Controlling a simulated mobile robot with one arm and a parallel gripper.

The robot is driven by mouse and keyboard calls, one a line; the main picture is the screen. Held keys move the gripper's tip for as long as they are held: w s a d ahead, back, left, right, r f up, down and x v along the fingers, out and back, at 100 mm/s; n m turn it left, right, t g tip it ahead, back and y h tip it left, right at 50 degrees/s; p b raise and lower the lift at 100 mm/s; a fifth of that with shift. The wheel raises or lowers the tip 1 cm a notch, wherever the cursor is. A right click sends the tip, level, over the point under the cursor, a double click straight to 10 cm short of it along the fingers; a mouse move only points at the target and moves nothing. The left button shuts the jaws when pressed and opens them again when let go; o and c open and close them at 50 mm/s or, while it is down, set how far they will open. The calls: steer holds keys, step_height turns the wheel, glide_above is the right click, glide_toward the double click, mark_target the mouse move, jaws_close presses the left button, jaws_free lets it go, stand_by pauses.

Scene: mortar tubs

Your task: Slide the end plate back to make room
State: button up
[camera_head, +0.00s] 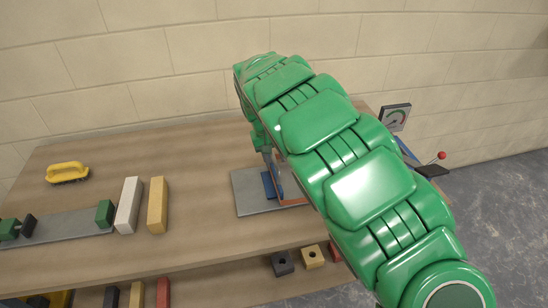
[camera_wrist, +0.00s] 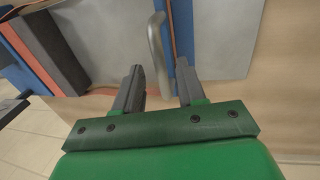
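The end plate with the handle (camera_wrist: 182,48) looks like an upright blue plate with an orange face in the wrist view, standing on a grey base plate (camera_wrist: 220,40). A curved metal handle (camera_wrist: 157,45) sticks out from it. My gripper (camera_wrist: 160,80) is open. Its two dark fingers stand on either side of the handle's near end, with visible gaps. In the head view a blue plate (camera_head: 269,186) shows on the grey base plate (camera_head: 250,198), but my arm hides most of the fixture and the gripper.
In the wrist view a dark grey block (camera_wrist: 50,45) stands at the left beside blue and orange pieces. In the head view a white block (camera_head: 128,205), a tan block (camera_head: 157,205) and a yellow-handled brush (camera_head: 67,171) lie left. A gauge (camera_head: 395,118) stands right. The bench between is clear.

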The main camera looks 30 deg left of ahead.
step_height(320, 180, up, 7)
steer(key=s+a, duration=0.1)
stand_by(0.3)
stand_by(0.4)
